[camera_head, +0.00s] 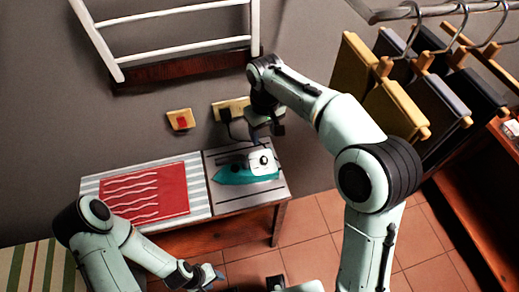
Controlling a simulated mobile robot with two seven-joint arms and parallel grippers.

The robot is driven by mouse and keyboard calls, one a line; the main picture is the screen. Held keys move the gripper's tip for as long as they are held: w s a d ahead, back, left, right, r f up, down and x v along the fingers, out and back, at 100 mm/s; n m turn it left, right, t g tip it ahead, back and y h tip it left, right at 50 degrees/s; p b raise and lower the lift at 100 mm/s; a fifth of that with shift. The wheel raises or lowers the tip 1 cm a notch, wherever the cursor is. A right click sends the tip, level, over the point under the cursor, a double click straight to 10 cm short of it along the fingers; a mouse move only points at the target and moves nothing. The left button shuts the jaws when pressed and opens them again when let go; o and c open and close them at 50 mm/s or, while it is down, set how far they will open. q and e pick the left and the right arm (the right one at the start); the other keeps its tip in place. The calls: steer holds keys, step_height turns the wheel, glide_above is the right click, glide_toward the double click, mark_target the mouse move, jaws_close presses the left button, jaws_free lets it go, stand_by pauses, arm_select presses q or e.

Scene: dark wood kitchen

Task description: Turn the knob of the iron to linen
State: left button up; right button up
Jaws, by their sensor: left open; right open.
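The iron (235,176) has a teal base and a white upper body. It sits at the right end of the ironing table. Its round white knob (264,160) with a dark centre faces me. The lettering on the knob is too small to read. My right gripper (264,132) is just above and behind the knob, pointing down. It is open and looks empty; a gap shows between it and the knob, though contact is hard to judge. My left gripper (212,276) is open and empty, low in front of the table, away from the iron.
The table (232,200) also bears a red cloth (145,194) with white wavy lines. A wall socket (231,108) and red switch (181,120) are behind. A white rack (165,53) hangs above. Hanging clothes (385,85) are at the upper right, near my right arm.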

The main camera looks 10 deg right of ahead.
mark_target(264, 157)
step_height(264, 157, down, 11)
steer(key=shift+s+f+b, duration=0.15)
steer(key=shift+b, duration=0.55)
arm_select(q)
steer(key=shift+s+f, duration=0.7)
steer(key=shift+f, duration=0.25)
arm_select(e)
steer(key=shift+f, duration=0.6)
jaws_close()
